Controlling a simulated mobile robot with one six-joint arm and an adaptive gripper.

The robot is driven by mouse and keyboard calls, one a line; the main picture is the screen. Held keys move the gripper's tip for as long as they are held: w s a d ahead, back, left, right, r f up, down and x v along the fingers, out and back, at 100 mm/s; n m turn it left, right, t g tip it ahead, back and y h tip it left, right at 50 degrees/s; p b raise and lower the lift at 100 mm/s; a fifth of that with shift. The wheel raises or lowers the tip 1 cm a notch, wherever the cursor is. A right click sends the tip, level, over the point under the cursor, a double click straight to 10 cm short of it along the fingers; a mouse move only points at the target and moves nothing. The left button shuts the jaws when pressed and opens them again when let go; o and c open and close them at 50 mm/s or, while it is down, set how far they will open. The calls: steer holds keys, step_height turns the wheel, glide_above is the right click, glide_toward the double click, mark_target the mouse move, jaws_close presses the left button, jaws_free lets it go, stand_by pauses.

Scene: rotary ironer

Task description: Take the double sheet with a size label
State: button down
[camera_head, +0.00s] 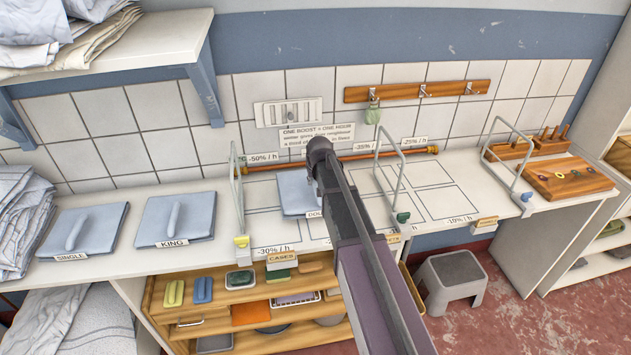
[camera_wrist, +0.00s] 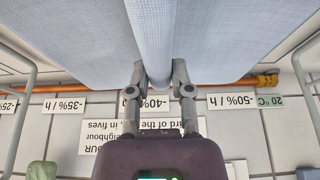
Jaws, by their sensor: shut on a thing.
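A folded pale blue sheet (camera_head: 296,192) is at the middle of the white counter, in the rack's left bay. A label (camera_head: 314,214) on its front edge is mostly hidden behind my arm. In the wrist view the sheet (camera_wrist: 80,45) fills the top, with a rolled ridge along its middle. My gripper (camera_wrist: 158,78) is shut on this ridge. In the head view my arm hides the fingertips. I cannot tell whether the sheet touches the counter. Two similar folded sheets lie to the left: one labelled SINGLE (camera_head: 84,230) and one labelled KING (camera_head: 174,218).
Wire dividers (camera_head: 239,200) stand on the counter, one on each side of the held sheet. An orange pipe (camera_head: 270,165) runs along the wall behind. Outlined areas to the right are empty. A wooden peg board (camera_head: 568,180) lies at the far right. A grey stool (camera_head: 452,281) stands on the floor.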

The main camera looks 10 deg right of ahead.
mark_target(315, 181)
steer(key=shift+r+p, duration=2.55)
steer(key=shift+r, duration=0.4)
